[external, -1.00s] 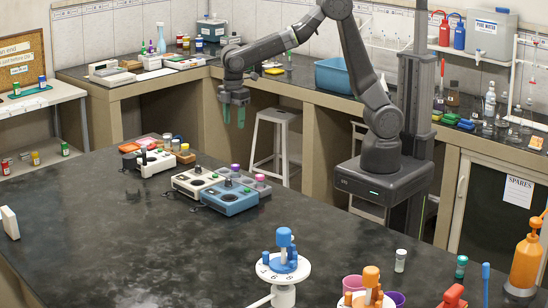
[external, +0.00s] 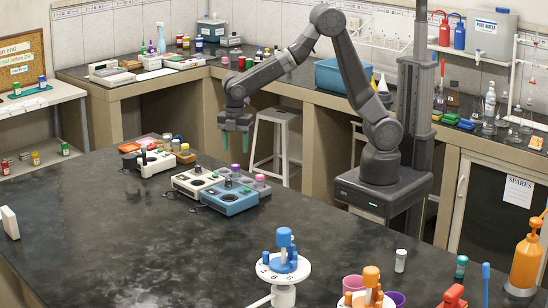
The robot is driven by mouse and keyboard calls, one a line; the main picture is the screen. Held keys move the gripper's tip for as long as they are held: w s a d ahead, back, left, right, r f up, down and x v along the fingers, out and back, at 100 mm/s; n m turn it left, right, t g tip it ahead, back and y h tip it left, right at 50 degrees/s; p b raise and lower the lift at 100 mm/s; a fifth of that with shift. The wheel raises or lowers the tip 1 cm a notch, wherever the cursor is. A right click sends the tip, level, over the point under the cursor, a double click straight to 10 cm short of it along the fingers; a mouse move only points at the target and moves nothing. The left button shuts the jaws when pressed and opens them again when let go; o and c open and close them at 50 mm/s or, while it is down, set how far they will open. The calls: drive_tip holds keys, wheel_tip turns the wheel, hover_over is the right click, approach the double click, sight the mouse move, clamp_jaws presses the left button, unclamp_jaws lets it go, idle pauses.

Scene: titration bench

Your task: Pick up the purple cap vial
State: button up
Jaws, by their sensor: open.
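The purple cap vial (external: 235,169) stands upright behind the blue and white bench units, on the far side of the dark table; its lower part is hidden. My gripper (external: 235,150) points straight down with its two green fingers spread. It is open and empty. In the picture the fingertips sit a little above the purple cap, one to each side. I cannot tell from this one view whether the gripper is directly over the vial or behind it.
A pink cap vial (external: 260,181) stands close to the right of the purple one. The blue unit (external: 228,200) and the white unit (external: 190,183) sit in front. More vials and small items (external: 180,147) are to the left. The near table (external: 130,245) is largely clear.

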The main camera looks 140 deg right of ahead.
sight(235, 166)
drive_tip(key=shift+d+f+p, duration=0.2)
drive_tip(key=shift+f+p, duration=0.65)
drive_tip(key=shift+f, duration=3.4)
drive_tip(key=c, duration=1.1)
drive_tip(key=shift+o, duration=0.2)
